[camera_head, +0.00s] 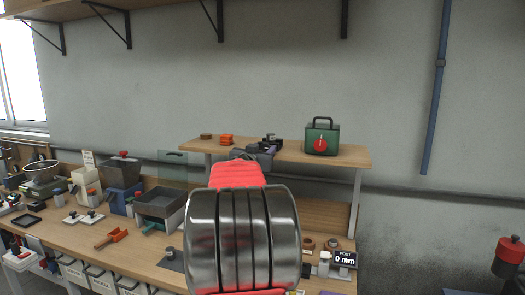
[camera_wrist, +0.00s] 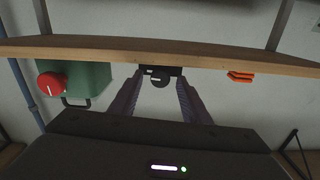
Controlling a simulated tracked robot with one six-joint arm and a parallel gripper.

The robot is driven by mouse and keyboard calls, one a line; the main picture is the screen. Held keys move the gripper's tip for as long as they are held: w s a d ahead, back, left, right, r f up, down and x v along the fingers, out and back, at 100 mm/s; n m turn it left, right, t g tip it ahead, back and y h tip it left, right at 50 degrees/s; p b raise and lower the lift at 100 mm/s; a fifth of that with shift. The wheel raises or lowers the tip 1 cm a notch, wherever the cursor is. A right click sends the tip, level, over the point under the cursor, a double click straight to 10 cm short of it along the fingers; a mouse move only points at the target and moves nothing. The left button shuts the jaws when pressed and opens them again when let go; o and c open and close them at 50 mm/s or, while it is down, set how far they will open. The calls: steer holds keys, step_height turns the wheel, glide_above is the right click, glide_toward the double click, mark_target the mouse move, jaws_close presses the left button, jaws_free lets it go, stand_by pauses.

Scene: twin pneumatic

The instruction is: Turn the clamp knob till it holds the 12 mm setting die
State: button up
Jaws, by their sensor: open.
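A small dark device (camera_head: 271,139), which looks like the clamp, stands on the raised wooden shelf, just beyond my gripper (camera_head: 254,151). The wrist view appears upside down. There, a round black knob (camera_wrist: 159,79) with a pale mark shows on the dark clamp body (camera_wrist: 148,70), at the shelf edge. My gripper (camera_wrist: 161,86) is open, its two purplish fingers on either side of the knob in the picture. I see no grip on it, and I cannot tell whether the fingertips reach it. I cannot make out the 12 mm setting die or whether the clamp holds it.
A green box (camera_head: 322,139) with a red knob stands right of the clamp on the shelf (camera_head: 350,155). An orange piece (camera_head: 226,140) lies to its left. The bench below carries hoppers, tools and a "0 mm" display (camera_head: 345,260). My arm hides the bench's middle.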

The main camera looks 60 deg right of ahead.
steer(key=c, duration=1)
steer(key=shift+c, duration=0.2)
steer(key=shift+m, duration=1.5)
steer(key=o, duration=1)
steer(key=shift+o, duration=0.2)
steer(key=shift+a, duration=0.1)
